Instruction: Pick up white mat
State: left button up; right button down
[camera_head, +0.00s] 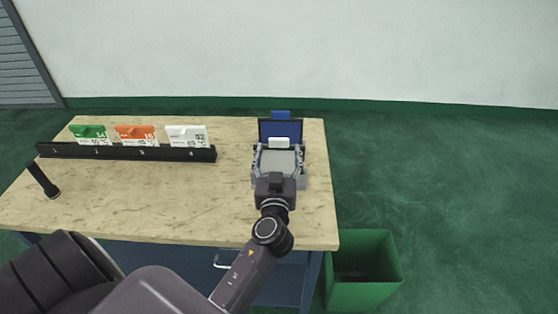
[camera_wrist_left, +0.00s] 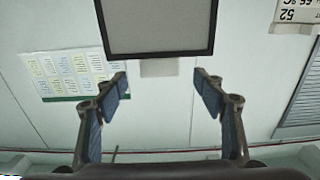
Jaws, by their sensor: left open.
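The head view shows two white pieces, and I cannot tell which is the white mat. One is a small white piece (camera_head: 279,142) at the grey fixture (camera_head: 296,178) on the table's right side. The other is a white card (camera_head: 187,136) with printed figures, standing in the black rack. My left gripper (camera_head: 276,182) is in front of the fixture, hiding part of it. In the wrist view the left gripper (camera_wrist_left: 160,84) is open and empty. My right gripper is not visible.
The black rack (camera_head: 125,152) also holds a green card (camera_head: 90,132) and an orange card (camera_head: 135,132). A blue panel (camera_head: 268,131) stands behind the fixture. A dark cylinder (camera_head: 43,180) lies at left. A green bin (camera_head: 364,285) stands right of the table. The table's middle is clear.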

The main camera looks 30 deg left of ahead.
aim_at(279, 143)
pick_arm(q)
jog(key=p+x, duration=0.2)
jog(key=x, duration=0.2)
jog(key=shift+w+a, duration=0.1)
jog(key=shift+w, duration=0.1)
jog(key=shift+w+a+f, duration=0.15)
jog(key=shift+w, duration=0.05)
jog(key=c, duration=1.7)
